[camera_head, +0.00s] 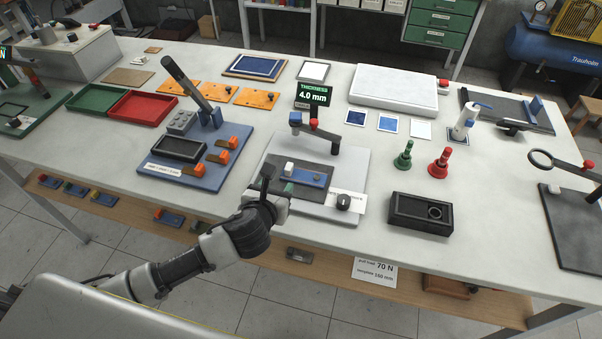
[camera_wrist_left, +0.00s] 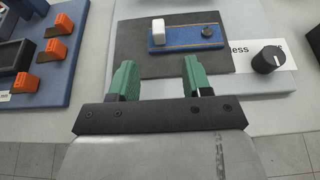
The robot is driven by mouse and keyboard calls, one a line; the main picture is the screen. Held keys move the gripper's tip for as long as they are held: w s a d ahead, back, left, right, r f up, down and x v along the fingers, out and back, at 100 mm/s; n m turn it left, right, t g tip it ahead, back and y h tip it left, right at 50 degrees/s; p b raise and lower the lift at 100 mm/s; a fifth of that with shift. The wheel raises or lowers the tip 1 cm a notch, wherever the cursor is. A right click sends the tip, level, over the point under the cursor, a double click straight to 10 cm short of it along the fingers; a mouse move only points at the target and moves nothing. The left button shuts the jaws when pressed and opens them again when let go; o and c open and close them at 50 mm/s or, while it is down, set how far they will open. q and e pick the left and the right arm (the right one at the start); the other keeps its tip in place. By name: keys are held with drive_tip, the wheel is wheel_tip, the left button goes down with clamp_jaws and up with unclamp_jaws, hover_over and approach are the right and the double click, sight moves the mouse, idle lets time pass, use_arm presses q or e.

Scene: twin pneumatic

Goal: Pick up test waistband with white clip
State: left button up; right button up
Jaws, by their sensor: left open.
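The test waistband (camera_head: 311,177) is a short blue strip with an orange-brown edge line. It lies on the dark plate of the thickness gauge. Its white clip (camera_head: 289,168) sits at the left end, and a dark round knob or button is at the right end. In the left wrist view the strip (camera_wrist_left: 187,38) and the white clip (camera_wrist_left: 158,33) are just beyond the fingertips. My left gripper (camera_head: 277,185) is open and empty at the gauge's front left; its green-padded fingers (camera_wrist_left: 157,66) are spread on either side of the clip's line. My right gripper does not show.
The gauge's red-knobbed arm (camera_head: 314,125) stands behind the strip, and a black dial (camera_head: 343,202) is at front right. A blue fixture with orange clamps (camera_head: 194,160) is to the left. A black box (camera_head: 420,214) is to the right. Other clipped bands (camera_head: 104,197) lie on the lower shelf.

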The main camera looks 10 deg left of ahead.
sight(287, 169)
use_arm(q)
drive_tip(key=x, duration=0.3)
drive_tip(key=shift+w, duration=0.2)
drive_tip(key=shift+w+f+p, duration=0.1)
drive_tip(key=shift+w+p, duration=0.2)
drive_tip(key=shift+w, duration=0.35)
drive_tip(key=x, duration=0.4)
drive_tip(key=shift+w+p, duration=0.15)
drive_tip(key=shift+p, duration=0.15)
clamp_jaws()
